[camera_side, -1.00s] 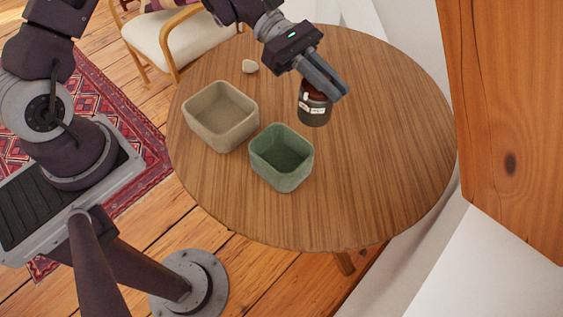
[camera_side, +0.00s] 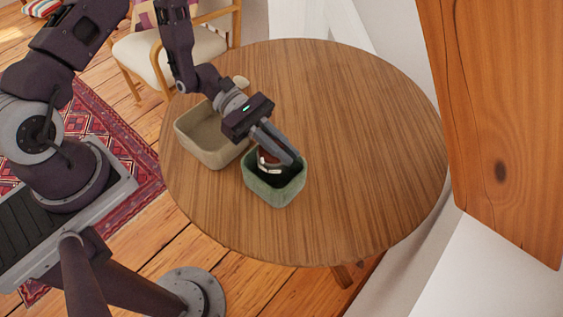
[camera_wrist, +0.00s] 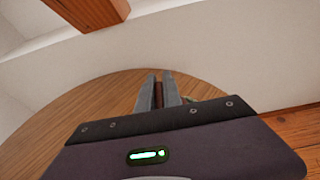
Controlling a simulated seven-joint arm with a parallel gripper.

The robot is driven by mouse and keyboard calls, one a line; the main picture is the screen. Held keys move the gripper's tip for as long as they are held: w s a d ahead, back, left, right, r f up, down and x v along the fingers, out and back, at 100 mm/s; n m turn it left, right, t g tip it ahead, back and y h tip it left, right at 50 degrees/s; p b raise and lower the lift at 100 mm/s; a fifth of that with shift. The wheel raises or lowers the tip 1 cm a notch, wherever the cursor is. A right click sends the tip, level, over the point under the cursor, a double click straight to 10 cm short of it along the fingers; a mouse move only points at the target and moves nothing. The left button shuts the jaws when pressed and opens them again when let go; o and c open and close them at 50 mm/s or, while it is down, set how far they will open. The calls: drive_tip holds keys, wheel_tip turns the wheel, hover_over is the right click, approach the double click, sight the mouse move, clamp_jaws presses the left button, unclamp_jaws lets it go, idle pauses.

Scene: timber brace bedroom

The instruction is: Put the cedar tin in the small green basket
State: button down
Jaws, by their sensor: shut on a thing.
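The cedar tin (camera_side: 268,161) is a small dark container with a reddish-brown top and a pale label. My gripper (camera_side: 285,158) is shut on it. The tin is at the mouth of the small green basket (camera_side: 273,196), and its lower part is hidden behind the basket's front wall and in shadow. I cannot tell whether it touches the basket floor. In the wrist view my gripper's fingers (camera_wrist: 158,95) are close together with a reddish-brown strip of the tin between them.
A larger beige basket (camera_side: 208,150) stands just left of the green one. A small pale stone-like thing (camera_side: 241,82) lies behind it. The right side of the round wooden table (camera_side: 370,150) is clear. A cushioned chair (camera_side: 150,50) stands behind.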

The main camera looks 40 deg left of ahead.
drive_tip(key=shift+f, duration=1.8)
drive_tip(key=shift+f, duration=0.1)
drive_tip(key=c, duration=1.5)
unclamp_jaws()
